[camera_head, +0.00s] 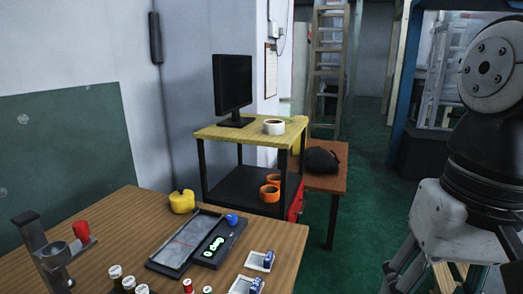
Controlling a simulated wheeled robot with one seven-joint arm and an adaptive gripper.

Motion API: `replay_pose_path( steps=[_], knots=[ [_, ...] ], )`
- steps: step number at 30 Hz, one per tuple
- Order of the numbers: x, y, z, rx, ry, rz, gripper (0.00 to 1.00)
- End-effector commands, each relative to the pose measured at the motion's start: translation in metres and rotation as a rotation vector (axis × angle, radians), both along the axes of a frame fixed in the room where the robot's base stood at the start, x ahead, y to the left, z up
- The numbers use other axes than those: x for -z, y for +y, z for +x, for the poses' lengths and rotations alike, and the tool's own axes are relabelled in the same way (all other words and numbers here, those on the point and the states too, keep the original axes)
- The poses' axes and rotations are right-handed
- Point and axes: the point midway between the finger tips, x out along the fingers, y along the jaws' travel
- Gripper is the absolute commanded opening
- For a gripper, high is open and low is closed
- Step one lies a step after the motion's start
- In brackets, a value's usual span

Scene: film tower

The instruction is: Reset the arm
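My arm stands at the right edge of the camera_head view, with a pale round joint cap, a black joint and a whitish link below it. The arm is cut off by the right and bottom edges. I cannot make out my gripper in this view. The visible part of the arm is over the green floor, to the right of and apart from the wooden table (285,243). I see nothing held by the visible part of the arm.
The table bears a metal stand (40,250), several small bottles, a dark tray with a lit display (213,247), a yellow object (181,201) and small white trays. A shelf (250,133) with a monitor (232,84) stands behind. Green floor (345,250) is clear between table and arm.

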Motion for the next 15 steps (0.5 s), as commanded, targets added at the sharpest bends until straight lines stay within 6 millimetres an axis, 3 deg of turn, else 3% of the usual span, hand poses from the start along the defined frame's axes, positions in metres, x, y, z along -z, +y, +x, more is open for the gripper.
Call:
replay_pose_path(
  steps=[3, 11, 15],
  knots=[
    [0.021, -0.008, -0.029, -0.053, -0.018, -0.028, 0.47],
    [0.063, -0.021, -0.074, -0.156, -0.043, -0.075, 0.47],
    [0.036, -0.02, -0.069, -0.155, -0.067, -0.075, 0.47]
  ],
)
